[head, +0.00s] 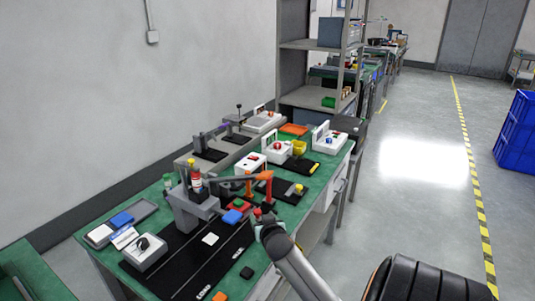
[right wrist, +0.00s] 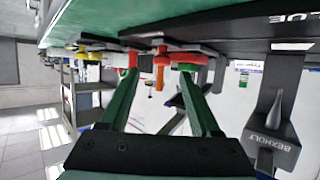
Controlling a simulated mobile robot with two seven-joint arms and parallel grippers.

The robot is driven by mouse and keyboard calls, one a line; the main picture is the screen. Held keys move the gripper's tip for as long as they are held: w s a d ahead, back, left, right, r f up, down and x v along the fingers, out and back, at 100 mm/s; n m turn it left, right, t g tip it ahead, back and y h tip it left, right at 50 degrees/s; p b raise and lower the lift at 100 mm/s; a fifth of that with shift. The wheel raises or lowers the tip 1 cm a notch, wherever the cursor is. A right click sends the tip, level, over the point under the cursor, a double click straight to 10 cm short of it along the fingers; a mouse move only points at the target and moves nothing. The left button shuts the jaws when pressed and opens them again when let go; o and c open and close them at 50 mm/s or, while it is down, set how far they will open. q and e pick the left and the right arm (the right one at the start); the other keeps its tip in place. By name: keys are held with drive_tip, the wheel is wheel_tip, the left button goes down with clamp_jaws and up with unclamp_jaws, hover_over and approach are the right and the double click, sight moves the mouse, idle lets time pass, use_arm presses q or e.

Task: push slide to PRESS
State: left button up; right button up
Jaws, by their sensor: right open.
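A black slide board (head: 190,258) lies along the front of the green bench, with white lettering at its near end and a white square plate (head: 210,239) on it. The press also shows inverted in the right wrist view (right wrist: 272,125). My right gripper (head: 260,213) is beside the bench's right edge, right of the press and apart from it. In the right wrist view its green fingers (right wrist: 158,76) are spread, with nothing clearly held. My left gripper is out of view.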

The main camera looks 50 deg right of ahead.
drive_tip(key=v, duration=0.8)
drive_tip(key=shift+a, duration=0.1)
idle(0.3)
